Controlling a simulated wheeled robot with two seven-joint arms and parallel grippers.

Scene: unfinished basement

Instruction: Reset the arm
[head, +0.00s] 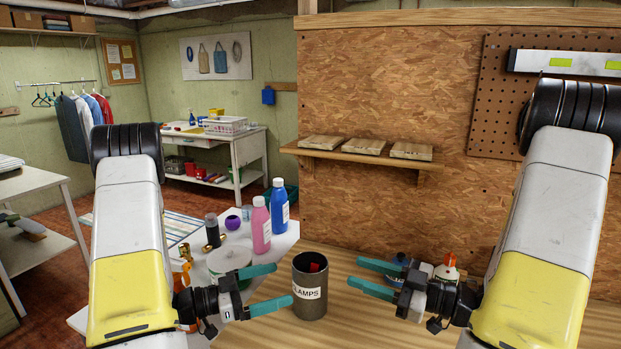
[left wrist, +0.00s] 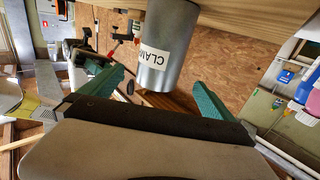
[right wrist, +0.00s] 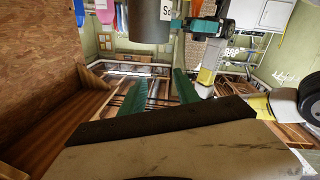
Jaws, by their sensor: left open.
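The grey can labelled CLAMPS (head: 310,272) stands upright on the wooden bench (head: 335,330). Something red shows inside its mouth. My left gripper (head: 280,284) is open just left of the can, with its teal fingers pointing at it. In the left wrist view the can (left wrist: 168,30) shows beyond the spread fingers; I cannot tell whether they touch it. My right gripper (head: 357,273) is open and empty to the right of the can, apart from it. In the right wrist view its two fingers (right wrist: 160,85) stand apart with nothing between them.
Pink (head: 261,226) and blue (head: 280,206) bottles, a white tub (head: 229,262) and a purple ball (head: 233,222) sit on a white table at left. Small items stand behind my right gripper. A shelf (head: 330,153) with boards is on the chipboard wall behind.

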